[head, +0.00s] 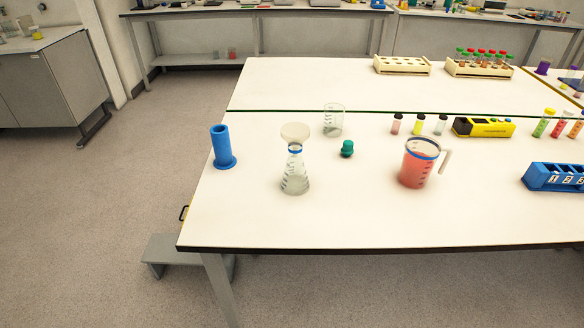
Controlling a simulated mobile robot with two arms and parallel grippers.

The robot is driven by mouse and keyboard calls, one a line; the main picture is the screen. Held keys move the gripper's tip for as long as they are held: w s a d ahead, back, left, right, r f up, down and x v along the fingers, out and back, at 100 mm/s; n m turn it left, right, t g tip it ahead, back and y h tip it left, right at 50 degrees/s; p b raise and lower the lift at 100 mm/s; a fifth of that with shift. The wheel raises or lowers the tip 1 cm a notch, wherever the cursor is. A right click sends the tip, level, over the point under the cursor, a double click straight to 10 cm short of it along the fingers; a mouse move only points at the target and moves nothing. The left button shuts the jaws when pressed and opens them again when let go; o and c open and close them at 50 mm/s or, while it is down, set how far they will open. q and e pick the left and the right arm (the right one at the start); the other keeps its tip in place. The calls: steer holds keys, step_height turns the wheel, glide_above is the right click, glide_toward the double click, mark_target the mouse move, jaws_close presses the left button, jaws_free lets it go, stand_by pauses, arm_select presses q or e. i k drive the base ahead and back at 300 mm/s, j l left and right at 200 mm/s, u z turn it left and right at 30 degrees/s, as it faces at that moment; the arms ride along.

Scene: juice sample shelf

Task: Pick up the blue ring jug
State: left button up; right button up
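The jug (417,166) stands upright on the white table, right of centre in the head view. It is clear, with a dark blue ring near its rim, a pale handle on its right side and red liquid inside. A clear conical flask (295,178) with a wide funnel-like top and a blue ring at its neck stands to its left. Neither of my grippers is in view, and nothing touches the jug.
A green stopper (347,149), a clear beaker (333,122) and a blue cylinder (222,148) stand left of the jug. Small vials (419,124) and a yellow-black rack (483,127) are behind it. A blue numbered rack (556,177) is at right. The table front is clear.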

mark_target(422, 153)
steer(key=i+j+z, duration=0.15)
steer(key=j+z, duration=0.2)
steer(key=j, duration=0.2)
steer(key=i+j+z, duration=0.1)
steer(key=j+z, duration=0.2)
steer(key=j, duration=0.25)
steer(key=j+z, duration=0.35)
steer(key=j, duration=0.25)
